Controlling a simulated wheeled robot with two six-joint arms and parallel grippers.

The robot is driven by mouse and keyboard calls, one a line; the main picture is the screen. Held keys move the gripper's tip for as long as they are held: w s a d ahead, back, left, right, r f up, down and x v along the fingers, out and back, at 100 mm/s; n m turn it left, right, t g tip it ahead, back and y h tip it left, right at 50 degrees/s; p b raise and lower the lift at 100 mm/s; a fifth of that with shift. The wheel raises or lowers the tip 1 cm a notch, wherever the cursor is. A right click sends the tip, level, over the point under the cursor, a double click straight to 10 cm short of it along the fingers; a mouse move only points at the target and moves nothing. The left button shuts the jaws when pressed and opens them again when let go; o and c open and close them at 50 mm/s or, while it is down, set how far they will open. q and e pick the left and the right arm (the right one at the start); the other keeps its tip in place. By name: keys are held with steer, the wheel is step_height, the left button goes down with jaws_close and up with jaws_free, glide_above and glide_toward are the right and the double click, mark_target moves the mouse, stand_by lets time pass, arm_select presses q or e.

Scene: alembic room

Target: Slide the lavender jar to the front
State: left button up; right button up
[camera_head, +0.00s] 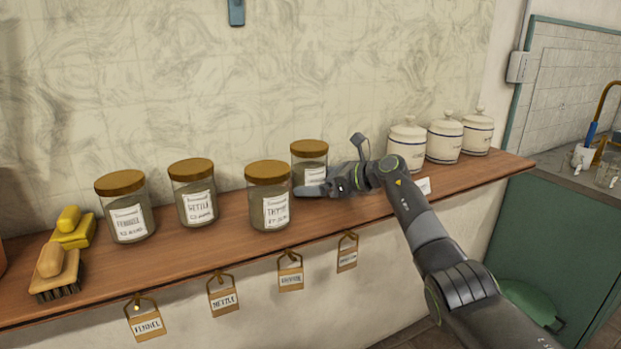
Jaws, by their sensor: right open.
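Several glass jars with brown lids stand on a wooden shelf (225,262). The lavender jar (310,152) appears to be the rightmost, set farther back than its neighbours; its label is too small to read surely. The thyme jar (267,177) stands to its left and nearer the front edge. My right gripper (312,189) reaches in from the right, at the lower front of the lavender jar, and is open. It hides the jar's base, and I cannot tell whether it touches the jar. My left gripper is out of view.
White canisters (444,138) stand right. Paper tags (291,279) hang from the front edge.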

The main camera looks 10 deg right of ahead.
mark_target(331, 209)
steer(key=shift+w+a+f+b, duration=0.2)
steer(key=shift+w+a+b, duration=0.1)
steer(key=shift+a, duration=0.1)
steer(key=c, duration=0.7)
steer(key=shift+s+d+r+p, duration=0.1)
steer(key=shift+s+p, duration=0.2)
steer(key=shift+p, duration=0.2)
steer(key=shift+c, duration=0.2)
steer(key=shift+s+d+p, duration=0.2)
steer(key=shift+s+p, duration=0.3)
steer(key=shift+s+d+p, duration=0.15)
steer(key=shift+s+p, duration=0.3)
steer(key=shift+s, duration=0.05)
steer(key=shift+s+d+p, duration=0.35)
steer(key=shift+s+p, duration=0.3)
steer(key=shift+s, duration=0.25)
steer(key=shift+s+d+p, duration=0.3)
steer(key=shift+s+p, duration=0.35)
steer(key=shift+s, duration=0.2)
steer(key=shift+s+d+p, duration=0.35)
steer(key=shift+s+p, duration=0.3)
steer(key=shift+s, duration=0.25)
steer(key=o, duration=0.7)
steer(key=shift+o, duration=0.2)
